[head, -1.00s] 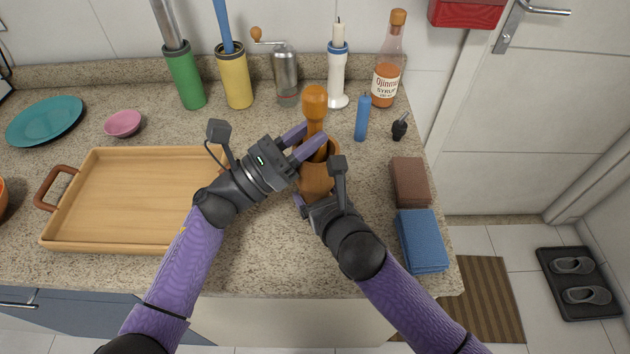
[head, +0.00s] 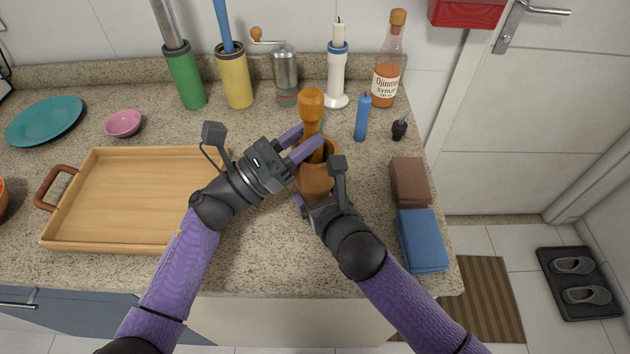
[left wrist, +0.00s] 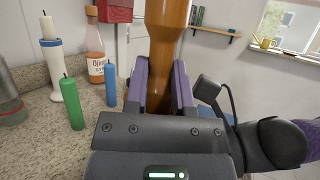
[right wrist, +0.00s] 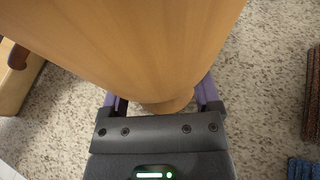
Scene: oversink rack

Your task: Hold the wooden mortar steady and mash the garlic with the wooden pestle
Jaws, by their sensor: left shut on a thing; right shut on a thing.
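The wooden mortar (head: 315,181) stands on the granite counter near its front right part. My right gripper (right wrist: 163,103) is shut on the mortar low on its body; the mortar fills the upper part of the right wrist view. The wooden pestle (head: 311,108) stands nearly upright with its lower end inside the mortar. My left gripper (head: 304,146) is shut on the pestle's shaft just above the mortar's rim; the shaft (left wrist: 163,60) shows between the fingers in the left wrist view. The garlic is not visible; the inside of the mortar is hidden.
A wooden tray (head: 130,244) lies to the left. A brown sponge-like block (head: 410,182) and a blue cloth (head: 422,240) lie to the right. Behind stand a pepper mill (head: 285,75), a candle holder (head: 337,80), a blue candle (head: 362,118) and a syrup bottle (head: 388,70).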

